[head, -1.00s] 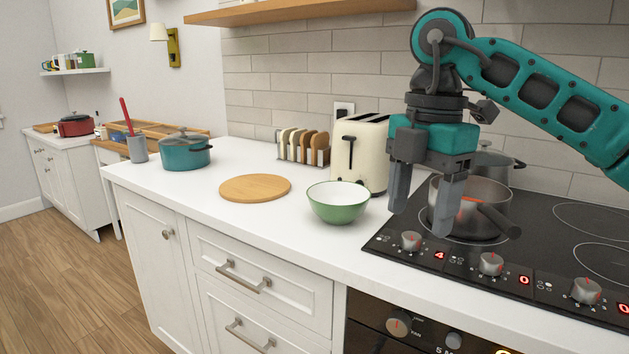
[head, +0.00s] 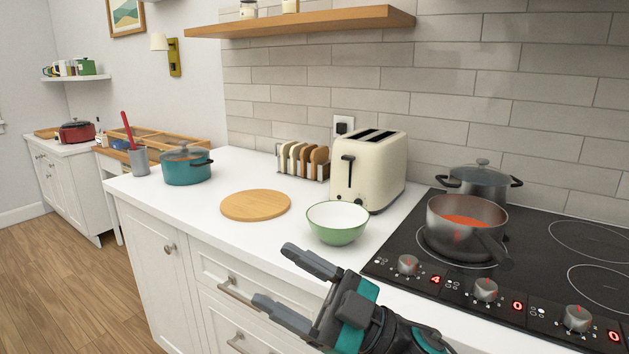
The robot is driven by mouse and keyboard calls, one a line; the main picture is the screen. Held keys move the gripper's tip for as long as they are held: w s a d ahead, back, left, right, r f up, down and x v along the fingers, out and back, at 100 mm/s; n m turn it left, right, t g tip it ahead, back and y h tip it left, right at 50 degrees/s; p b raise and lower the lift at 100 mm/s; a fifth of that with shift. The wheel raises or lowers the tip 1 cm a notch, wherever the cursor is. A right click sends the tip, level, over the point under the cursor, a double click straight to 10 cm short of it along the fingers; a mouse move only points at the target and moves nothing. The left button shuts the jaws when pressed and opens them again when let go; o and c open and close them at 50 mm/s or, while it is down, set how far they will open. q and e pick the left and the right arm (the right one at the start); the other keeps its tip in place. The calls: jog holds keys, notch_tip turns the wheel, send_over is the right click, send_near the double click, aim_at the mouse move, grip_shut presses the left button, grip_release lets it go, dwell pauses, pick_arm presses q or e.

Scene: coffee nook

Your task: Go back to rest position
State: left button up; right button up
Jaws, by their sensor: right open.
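My right gripper (head: 283,283) is low in the head view, in front of the counter's front edge and the drawers. Its two fingers are spread apart and point left, with nothing between them. It is apart from the saucepan (head: 467,228), which sits on the left front burner of the black hob (head: 545,265) with orange-red contents. The green bowl (head: 338,223) with a white inside stands on the counter, above the gripper in the picture. My left gripper is not in view.
The white counter (head: 215,225) holds a round wooden board (head: 256,205), a cream toaster (head: 368,170), a toast rack (head: 303,160) and a teal pot (head: 186,165). A lidded grey pot (head: 479,182) stands at the hob's back. Wooden floor (head: 60,270) is clear at left.

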jog(key=w+d+f+m+t+h+p, duration=0.2)
jog(key=d+f+m+t+h, duration=0.9)
jog(key=f+m+t+h, duration=0.4)
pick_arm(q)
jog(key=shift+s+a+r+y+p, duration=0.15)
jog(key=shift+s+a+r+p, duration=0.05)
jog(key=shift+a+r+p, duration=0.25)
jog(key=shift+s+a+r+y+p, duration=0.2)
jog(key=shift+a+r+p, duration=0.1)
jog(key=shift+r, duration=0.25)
pick_arm(e)
jog(key=s+d+f+m+g+h, duration=0.2)
jog(key=s+d+f+g+h, duration=0.1)
jog(key=s+f, duration=0.4)
jog(key=s+d+f+m+g+h, duration=0.2)
jog(key=s+d+f+g, duration=0.3)
jog(key=f, duration=0.5)
jog(key=s+d+h, duration=0.1)
jog(key=s, duration=0.1)
jog(key=shift+s+d+g, duration=0.4)
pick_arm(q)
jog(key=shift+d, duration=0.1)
